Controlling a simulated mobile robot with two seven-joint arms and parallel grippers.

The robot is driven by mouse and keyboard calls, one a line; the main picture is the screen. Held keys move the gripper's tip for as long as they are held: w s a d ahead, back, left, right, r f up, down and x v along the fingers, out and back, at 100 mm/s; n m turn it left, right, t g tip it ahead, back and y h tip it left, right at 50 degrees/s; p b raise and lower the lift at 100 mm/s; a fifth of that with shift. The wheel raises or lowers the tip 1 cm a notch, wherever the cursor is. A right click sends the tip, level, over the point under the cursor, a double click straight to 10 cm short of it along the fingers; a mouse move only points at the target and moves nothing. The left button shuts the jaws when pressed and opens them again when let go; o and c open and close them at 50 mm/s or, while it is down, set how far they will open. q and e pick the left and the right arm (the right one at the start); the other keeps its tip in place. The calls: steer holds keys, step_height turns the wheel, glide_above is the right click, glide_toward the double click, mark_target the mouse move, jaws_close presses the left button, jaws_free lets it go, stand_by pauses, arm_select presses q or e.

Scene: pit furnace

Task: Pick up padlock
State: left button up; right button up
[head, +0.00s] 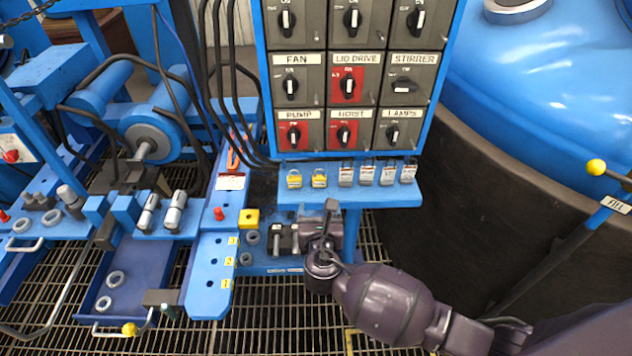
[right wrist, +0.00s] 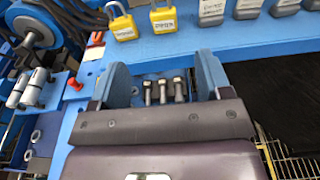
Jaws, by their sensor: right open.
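Two yellow padlocks (head: 294,179) and (head: 319,178) stand side by side on a blue shelf (head: 350,197) below the switch panel. Several grey padlocks (head: 345,174) stand in a row to their right. In the right wrist view the yellow padlocks (right wrist: 122,24) and (right wrist: 162,17) show at the top, beyond the fingers, with grey ones (right wrist: 211,10) to the right. My right gripper (head: 328,213) is just in front of and below the shelf edge. It also shows in the right wrist view (right wrist: 163,78), open and empty, apart from the padlocks. My left gripper is not in view.
The switch panel (head: 346,103), with labelled rotary knobs, rises behind the shelf. Below it, a lower blue tray (head: 290,262) holds dark-headed metal parts. A large dark vessel (head: 520,170) stands at right. Cables (head: 225,90) hang at left. The floor is grating.

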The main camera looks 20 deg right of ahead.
mark_target(319, 181)
steer(key=b+x, duration=0.1)
steer(key=x, duration=0.4)
steer(key=shift+s+f, duration=0.1)
steer(key=shift+w+d, duration=0.2)
steer(key=shift+w, duration=0.2)
steer(key=x, duration=0.2)
steer(key=b+x, duration=0.1)
steer(key=x, duration=0.1)
steer(key=shift+s+d+f, duration=0.1)
steer(key=shift+d, duration=0.15)
steer(key=shift+w+d+b, duration=0.1)
steer(key=shift+w+b, duration=0.2)
steer(key=shift+w, duration=0.2)
steer(key=shift+c, duration=0.6)
steer(key=c, duration=0.9)
steer(key=shift+c, duration=0.2)
